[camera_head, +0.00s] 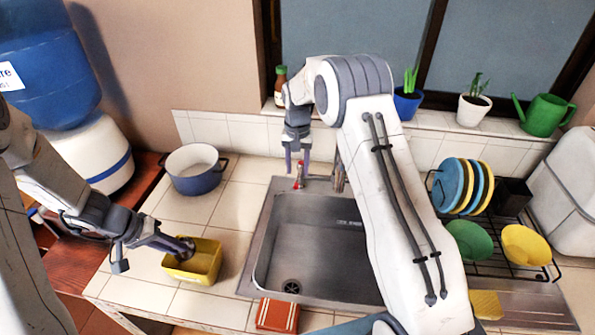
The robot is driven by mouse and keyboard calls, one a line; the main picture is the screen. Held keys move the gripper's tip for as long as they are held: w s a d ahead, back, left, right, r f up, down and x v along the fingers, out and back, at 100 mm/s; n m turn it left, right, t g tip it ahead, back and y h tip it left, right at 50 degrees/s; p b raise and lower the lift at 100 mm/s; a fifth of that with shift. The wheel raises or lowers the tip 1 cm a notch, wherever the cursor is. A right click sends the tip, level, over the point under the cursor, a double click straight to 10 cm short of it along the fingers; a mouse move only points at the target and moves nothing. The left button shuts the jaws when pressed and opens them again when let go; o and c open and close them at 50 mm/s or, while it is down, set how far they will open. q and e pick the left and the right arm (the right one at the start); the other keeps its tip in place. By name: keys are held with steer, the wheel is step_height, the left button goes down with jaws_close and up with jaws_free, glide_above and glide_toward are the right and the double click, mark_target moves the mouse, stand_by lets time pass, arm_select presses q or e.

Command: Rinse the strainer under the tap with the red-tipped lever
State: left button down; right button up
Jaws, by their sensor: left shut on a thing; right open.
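A yellow rectangular tub (207,266), seemingly the strainer, is at the counter's front left, left of the sink. Holes in it cannot be made out. My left gripper (187,252) is shut on its wall; the fingertips are hard to see. A red-tipped lever (299,174) stands at the sink's back left edge. My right gripper (297,160) points down, open, with its fingers just above or around the lever; contact is unclear. The tap (339,178) is at the sink's back, partly hidden by my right arm. The sink basin (310,240) looks empty.
A blue pot (195,170) stands behind the tub. A dish rack (500,265) with plates and bowls is right. Potted plants and a green watering can (545,115) line the sill. Counter between pot and sink is clear.

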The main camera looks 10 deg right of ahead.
mark_target(297, 178)
steer(key=shift+f+p, duration=0.35)
steer(key=shift+f, duration=1.3)
jaws_close()
